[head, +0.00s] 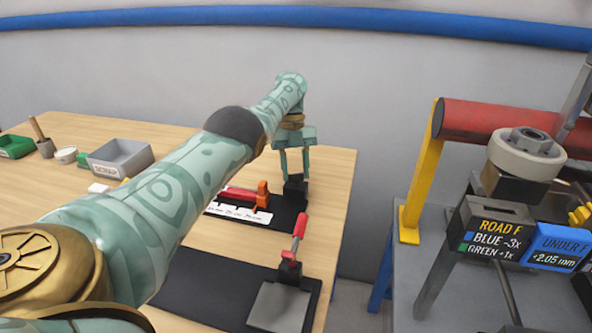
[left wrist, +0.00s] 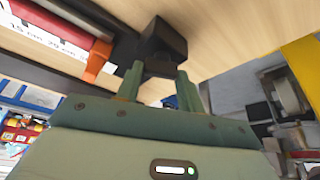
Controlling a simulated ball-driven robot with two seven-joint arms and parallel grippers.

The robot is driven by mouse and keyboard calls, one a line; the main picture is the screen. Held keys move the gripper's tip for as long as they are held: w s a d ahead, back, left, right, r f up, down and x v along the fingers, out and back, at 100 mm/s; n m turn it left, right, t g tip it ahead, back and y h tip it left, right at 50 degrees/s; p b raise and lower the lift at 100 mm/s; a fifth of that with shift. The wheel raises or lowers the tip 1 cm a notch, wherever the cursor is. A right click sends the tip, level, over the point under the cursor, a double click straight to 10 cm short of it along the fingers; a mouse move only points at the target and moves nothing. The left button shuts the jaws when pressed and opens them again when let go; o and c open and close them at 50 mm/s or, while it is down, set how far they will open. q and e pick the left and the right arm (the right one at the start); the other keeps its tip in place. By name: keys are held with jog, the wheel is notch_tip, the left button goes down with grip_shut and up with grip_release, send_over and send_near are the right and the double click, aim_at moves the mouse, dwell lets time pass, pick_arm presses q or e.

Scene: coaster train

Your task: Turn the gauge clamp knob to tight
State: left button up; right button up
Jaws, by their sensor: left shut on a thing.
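My left gripper (head: 294,177) reaches down at the right end of the wooden table, its two fingers shut on a dark block-like knob (head: 294,191). In the left wrist view the fingertips (left wrist: 160,72) sit on either side of the black knob (left wrist: 166,42). Next to it is the gauge, with a red bar (head: 238,194), an orange stop (head: 263,196) and a white scale strip (head: 238,212) on a black base. The fingers cover part of the knob, and I cannot read any mark of its setting. My right gripper is out of view.
A red-handled toggle clamp (head: 299,228) and a grey plate (head: 279,306) stand in front of the gauge. A grey bin (head: 121,157) is at the left. A machine with a red roller (head: 500,126) stands right of the table, across a gap.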

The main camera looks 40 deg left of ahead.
pick_arm(q)
jog(key=o, duration=1)
